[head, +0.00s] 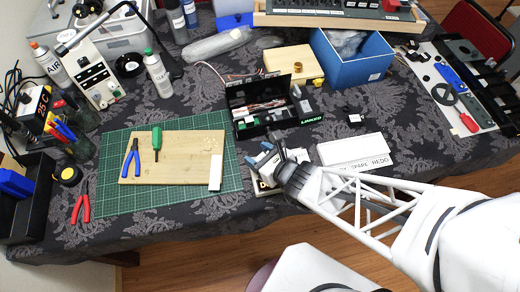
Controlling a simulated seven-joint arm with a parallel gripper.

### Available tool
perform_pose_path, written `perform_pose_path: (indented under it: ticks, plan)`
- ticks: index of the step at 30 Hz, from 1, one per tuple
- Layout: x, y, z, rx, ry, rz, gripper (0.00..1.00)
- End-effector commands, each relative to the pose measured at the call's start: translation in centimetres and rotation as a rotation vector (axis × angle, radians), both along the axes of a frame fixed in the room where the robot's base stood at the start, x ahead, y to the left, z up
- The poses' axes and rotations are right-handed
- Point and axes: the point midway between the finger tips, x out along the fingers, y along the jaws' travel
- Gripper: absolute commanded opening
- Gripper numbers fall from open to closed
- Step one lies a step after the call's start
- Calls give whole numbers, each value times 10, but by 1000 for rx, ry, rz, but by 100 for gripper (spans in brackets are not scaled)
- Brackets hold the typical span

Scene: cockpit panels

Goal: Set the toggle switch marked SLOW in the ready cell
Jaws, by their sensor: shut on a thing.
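My gripper (262,158) has its blue-tipped fingers low over the front middle of the table, just right of the green cutting mat. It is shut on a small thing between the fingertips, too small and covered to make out. Below it is a pale labelled tray (262,188), mostly hidden by my gripper; only part of its lettering shows. I cannot read a SLOW mark or a ready label anywhere. A small black part (354,118) with a white tag lies apart on the cloth to the right; I cannot tell whether it is a toggle switch.
A white tray (352,148) with lettering on its front stands to the right. An open black box (262,112) with its lid up is close behind my gripper. A wooden board (175,160) with pliers and a green-handled screwdriver lies left. A blue bin (350,68) stands behind.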

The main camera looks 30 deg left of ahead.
Motion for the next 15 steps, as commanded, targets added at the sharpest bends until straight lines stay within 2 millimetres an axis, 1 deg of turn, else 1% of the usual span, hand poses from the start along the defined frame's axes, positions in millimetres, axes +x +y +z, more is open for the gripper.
perform_pose_path:
  ticks: [5, 10, 15]
  plan:
    - [7, 11, -4, -1, 1, 1, 25]
    - [7, 10, -24, -1, 1, 1, 25]
    - [7, 10, -32, 0, 0, -1, 25]
